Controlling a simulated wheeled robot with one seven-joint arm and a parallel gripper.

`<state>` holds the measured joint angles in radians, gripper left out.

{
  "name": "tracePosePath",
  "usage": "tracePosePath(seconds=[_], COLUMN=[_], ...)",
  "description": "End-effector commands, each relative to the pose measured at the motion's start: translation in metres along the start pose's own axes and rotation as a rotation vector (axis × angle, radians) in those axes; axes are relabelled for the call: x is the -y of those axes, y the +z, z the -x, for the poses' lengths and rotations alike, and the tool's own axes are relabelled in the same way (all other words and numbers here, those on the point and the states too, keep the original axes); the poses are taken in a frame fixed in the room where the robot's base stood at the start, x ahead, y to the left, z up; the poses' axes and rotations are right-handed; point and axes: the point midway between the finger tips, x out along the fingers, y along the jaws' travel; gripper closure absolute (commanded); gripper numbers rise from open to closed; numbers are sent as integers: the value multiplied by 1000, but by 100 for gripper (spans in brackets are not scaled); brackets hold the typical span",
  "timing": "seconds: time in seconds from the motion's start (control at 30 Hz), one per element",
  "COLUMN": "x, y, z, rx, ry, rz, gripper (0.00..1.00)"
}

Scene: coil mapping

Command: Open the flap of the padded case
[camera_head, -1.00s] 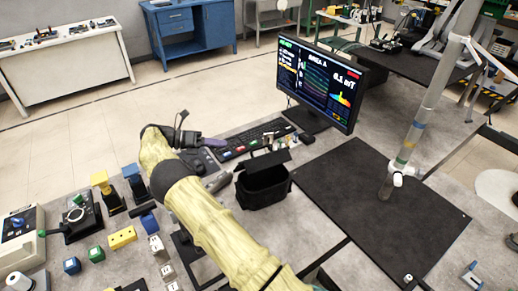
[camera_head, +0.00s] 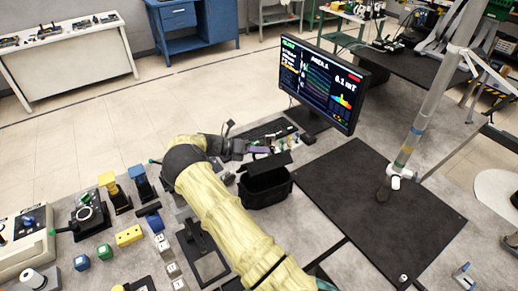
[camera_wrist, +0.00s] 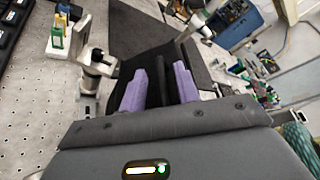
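The padded case (camera_head: 265,188) is a black soft box on the grey bench, just left of the black mat. Its flap (camera_head: 272,160) shows as a dark panel tilted above the box; how far it is raised is hard to tell. My gripper (camera_head: 262,149) is at the flap's back left, its purple fingertips close to the flap's edge. In the wrist view my gripper (camera_wrist: 160,85) has its two purple fingers apart, with a dark strip between them and black material beyond. I cannot tell whether they touch the flap.
A monitor (camera_head: 322,82) stands behind the case, with a keyboard (camera_head: 262,132) to its left. Small parts lie near my gripper. Coloured blocks (camera_head: 128,235) lie at left.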

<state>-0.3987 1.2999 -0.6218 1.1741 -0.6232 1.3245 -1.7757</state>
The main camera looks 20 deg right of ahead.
Motion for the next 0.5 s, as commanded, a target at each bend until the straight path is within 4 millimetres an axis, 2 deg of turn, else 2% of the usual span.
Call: tracePosePath(seconds=[0.13,0.37,0.5], x=[1,0,0], y=[0,0,-1], z=[-10,-10,-6], rx=[-3,-2,1], ry=[-2,-1,2], rz=[0,0,1], gripper=[68,68,96])
